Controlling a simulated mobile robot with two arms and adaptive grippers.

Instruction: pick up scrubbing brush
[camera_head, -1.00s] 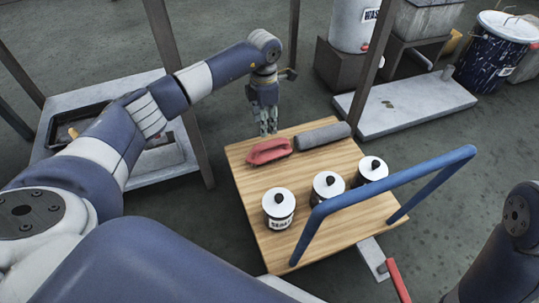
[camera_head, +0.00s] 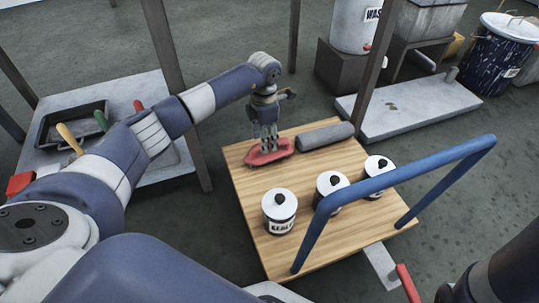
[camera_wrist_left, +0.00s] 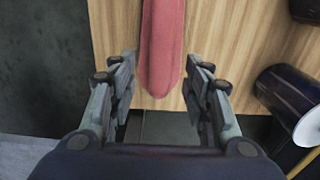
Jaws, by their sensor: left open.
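The red scrubbing brush (camera_head: 268,155) lies near the far left corner of the wooden cart top (camera_head: 262,205). In the left wrist view the brush (camera_wrist_left: 162,45) points lengthwise toward my gripper. My left gripper (camera_head: 269,143) is directly over the brush in the head view. In the left wrist view my left gripper (camera_wrist_left: 160,95) is open, with one finger on each side of the brush's near end and gaps on both sides. My right arm shows only in part at the lower right; its gripper is out of view.
A grey roll (camera_head: 325,136) lies right of the brush. Several white lidded pots, one in front (camera_head: 279,211), stand on the cart. A blue handle (camera_head: 405,190) rises over its right side. A side table (camera_head: 160,92) holds a dark tray (camera_head: 70,126) and coloured-handled tools.

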